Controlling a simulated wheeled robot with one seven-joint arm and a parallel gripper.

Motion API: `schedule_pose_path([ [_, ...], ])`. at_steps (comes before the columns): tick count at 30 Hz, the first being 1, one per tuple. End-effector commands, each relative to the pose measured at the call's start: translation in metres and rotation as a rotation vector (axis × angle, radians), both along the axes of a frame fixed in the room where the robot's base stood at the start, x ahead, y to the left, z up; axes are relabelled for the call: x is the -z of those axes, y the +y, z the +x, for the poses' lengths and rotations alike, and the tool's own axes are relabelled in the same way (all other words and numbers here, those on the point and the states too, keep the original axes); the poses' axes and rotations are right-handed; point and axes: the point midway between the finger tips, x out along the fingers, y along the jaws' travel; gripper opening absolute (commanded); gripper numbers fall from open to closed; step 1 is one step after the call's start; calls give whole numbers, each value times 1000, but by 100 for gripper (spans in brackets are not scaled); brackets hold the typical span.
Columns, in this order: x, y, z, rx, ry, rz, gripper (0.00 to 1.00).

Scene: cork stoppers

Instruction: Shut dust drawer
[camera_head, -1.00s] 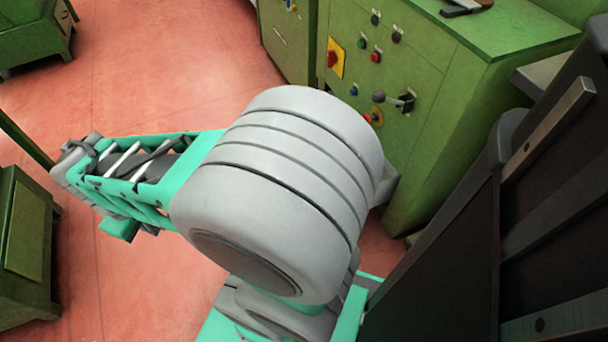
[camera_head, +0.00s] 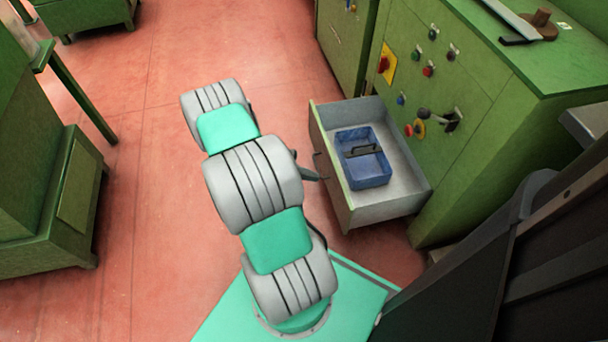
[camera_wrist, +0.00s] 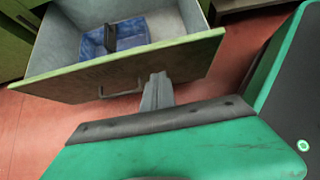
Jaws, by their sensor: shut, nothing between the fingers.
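The dust drawer (camera_head: 397,200) stands pulled out of the green cabinet (camera_head: 455,120) in the head view. Its green front (camera_wrist: 130,74) with a thin bar handle (camera_wrist: 121,94) crosses the wrist view. A blue open bin (camera_head: 365,178) with a dark grip lies inside the drawer; it also shows in the wrist view (camera_wrist: 133,32). My gripper (camera_wrist: 159,77) is shut and empty. Its tips are at the lower edge of the drawer front, right of the handle; I cannot tell whether they touch. In the head view my arm hides most of the gripper.
Buttons, a red switch on a yellow plate (camera_head: 387,63) and a lever (camera_head: 452,121) are on the cabinet face. A flat metal tool (camera_head: 512,20) lies on its top. Another green machine (camera_head: 60,215) stands at left. The red floor between (camera_head: 150,190) is free.

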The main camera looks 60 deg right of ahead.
Motion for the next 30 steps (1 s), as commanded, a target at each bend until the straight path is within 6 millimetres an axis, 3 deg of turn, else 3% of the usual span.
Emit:
schedule_pose_path([
  [4,27,-17,-18,4,0,1,0],
  [12,24,-44,-44,2,-3,0,0],
  [24,22,-46,-45,0,-2,0,0],
  [30,23,-51,-37,-12,-3,-1,0],
])
